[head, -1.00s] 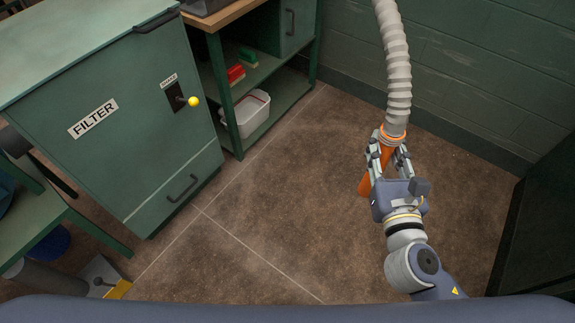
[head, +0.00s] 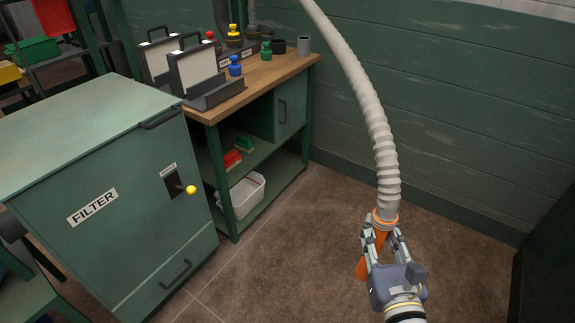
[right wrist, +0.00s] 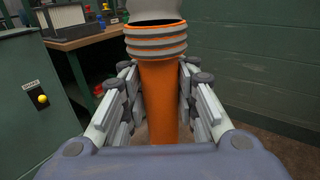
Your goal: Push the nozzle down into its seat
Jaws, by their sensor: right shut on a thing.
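The orange nozzle (head: 364,267) hangs on the end of a ribbed grey hose (head: 380,140) that comes down from above. My right gripper (head: 380,238) is shut on the nozzle just below its orange collar (head: 384,219). In the right wrist view the nozzle (right wrist: 159,100) stands between the two fingers, with the grey and orange collar (right wrist: 156,45) above them. The nozzle's lower end is partly hidden by my gripper. I cannot make out which fitting is the seat. My left gripper is not in view.
A green filter cabinet (head: 100,200) with a yellow-knobbed lever (head: 191,189) stands at left. A wood-topped bench (head: 262,75) behind it holds blue, green, red and yellow fittings, a grey cup (head: 304,46) and a black ring (head: 278,47). The floor (head: 290,260) between is clear.

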